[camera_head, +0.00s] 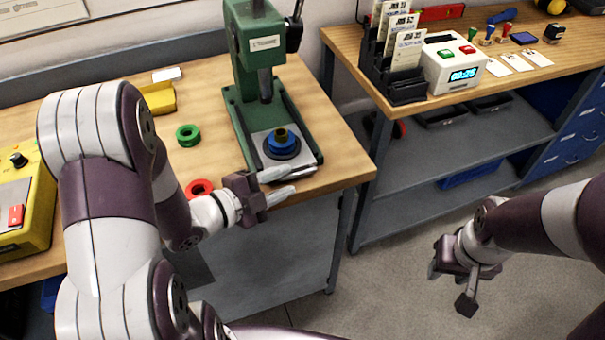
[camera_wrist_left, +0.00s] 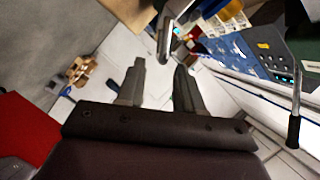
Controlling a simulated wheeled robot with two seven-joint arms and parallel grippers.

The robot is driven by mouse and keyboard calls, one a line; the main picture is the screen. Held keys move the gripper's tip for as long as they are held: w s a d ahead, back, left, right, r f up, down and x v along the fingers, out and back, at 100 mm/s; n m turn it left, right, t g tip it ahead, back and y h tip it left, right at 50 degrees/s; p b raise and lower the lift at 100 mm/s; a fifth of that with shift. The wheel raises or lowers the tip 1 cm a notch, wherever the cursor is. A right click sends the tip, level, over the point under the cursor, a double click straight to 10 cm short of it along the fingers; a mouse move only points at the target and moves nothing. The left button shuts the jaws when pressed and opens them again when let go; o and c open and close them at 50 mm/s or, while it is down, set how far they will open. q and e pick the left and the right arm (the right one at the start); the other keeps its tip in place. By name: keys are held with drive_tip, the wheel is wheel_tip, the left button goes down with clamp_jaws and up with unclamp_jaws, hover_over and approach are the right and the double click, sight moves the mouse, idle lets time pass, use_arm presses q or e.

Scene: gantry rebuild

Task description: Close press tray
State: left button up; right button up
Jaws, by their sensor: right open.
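The green press (camera_head: 262,50) stands on the left wooden bench. Its pale metal tray (camera_head: 307,158) lies at the front of the press base, towards the bench edge, and carries a blue round part (camera_head: 282,149) with a brass-coloured centre. I cannot tell how far the tray is slid out. My left gripper (camera_head: 283,183) is just in front of the tray, with its two fingers apart and nothing seen between them. Those fingers also show apart in the left wrist view (camera_wrist_left: 159,85). Contact with the tray cannot be told. My right gripper (camera_head: 451,286) is open and empty over the floor.
A green ring (camera_head: 188,135) and a red ring (camera_head: 199,187) lie left of the press. A yellow box (camera_head: 30,205) stands at the far left. The right bench holds a card rack (camera_head: 396,70) and a white device (camera_head: 452,62). Open floor lies in front.

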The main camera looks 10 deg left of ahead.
sight(294, 176)
use_arm(q)
drive_tip(key=x, duration=0.5)
drive_tip(key=shift+w+d+f, duration=0.1)
drive_tip(key=shift+w+d, duration=0.15)
drive_tip(key=shift+w, duration=0.05)
clamp_jaws()
drive_tip(key=shift+w+a, duration=0.1)
